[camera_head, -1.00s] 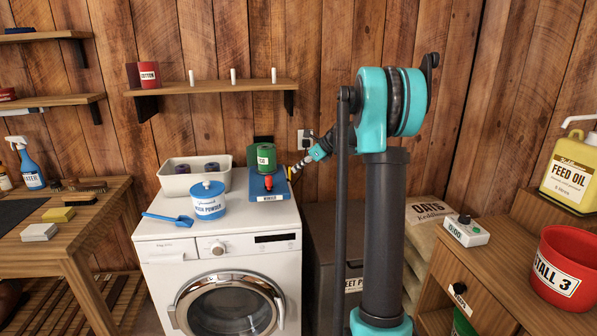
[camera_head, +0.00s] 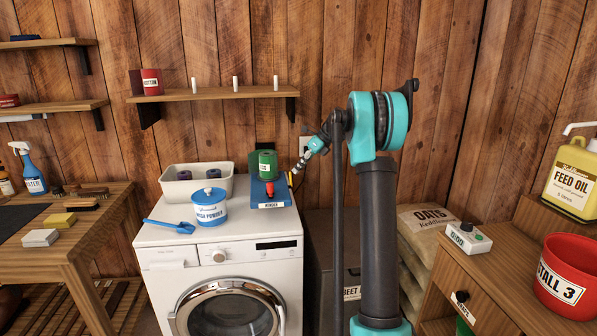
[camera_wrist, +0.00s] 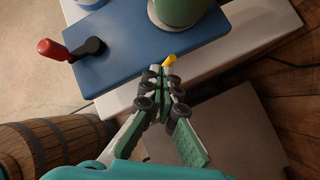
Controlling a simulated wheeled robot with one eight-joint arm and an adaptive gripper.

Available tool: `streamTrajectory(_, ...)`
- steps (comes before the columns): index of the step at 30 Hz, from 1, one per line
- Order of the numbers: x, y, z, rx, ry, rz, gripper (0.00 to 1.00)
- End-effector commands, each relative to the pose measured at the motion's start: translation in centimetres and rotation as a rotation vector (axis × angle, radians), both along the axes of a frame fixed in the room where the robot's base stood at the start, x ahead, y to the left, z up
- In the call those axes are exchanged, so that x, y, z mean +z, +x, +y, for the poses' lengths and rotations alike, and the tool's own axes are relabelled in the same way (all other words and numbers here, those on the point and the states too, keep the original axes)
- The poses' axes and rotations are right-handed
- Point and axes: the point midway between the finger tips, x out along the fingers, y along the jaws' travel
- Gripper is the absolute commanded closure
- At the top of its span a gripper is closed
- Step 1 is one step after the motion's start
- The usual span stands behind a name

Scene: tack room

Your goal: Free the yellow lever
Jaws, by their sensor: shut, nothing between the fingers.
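The winder has a blue base (camera_head: 258,193) on top of the white washing machine, with a green spool (camera_head: 267,165) and a red-handled crank (camera_head: 270,190). In the wrist view the base (camera_wrist: 150,55), spool (camera_wrist: 176,10) and red handle (camera_wrist: 52,49) show again. The yellow lever (camera_wrist: 170,60) sticks out at the base's edge; only a short yellow tip shows. My gripper (camera_wrist: 160,70) is shut and empty, its fingertips right beside the lever. I cannot tell whether they touch it. In the head view my gripper (camera_head: 294,174) is at the base's right side.
A white tray (camera_head: 197,187) with dark spools, a blue-lidded tub (camera_head: 209,208) and a blue scoop (camera_head: 168,226) share the machine top. A shelf (camera_head: 214,93) hangs above. A wall socket (camera_head: 305,146) is behind my wrist.

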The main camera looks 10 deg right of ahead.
Motion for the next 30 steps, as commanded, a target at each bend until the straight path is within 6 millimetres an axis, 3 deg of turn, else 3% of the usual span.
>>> streamTrajectory(14, 0.5, -0.1, -0.1, 0.0, 0.0, 0.0, 1.0)
streamTrajectory(23, 1.7, -1.7, -2.8, 0.004, 0.0, 0.0, 1.0)
streamTrajectory(30, 6.1, -1.4, -5.8, 0.004, 0.0, 0.0, 1.0)
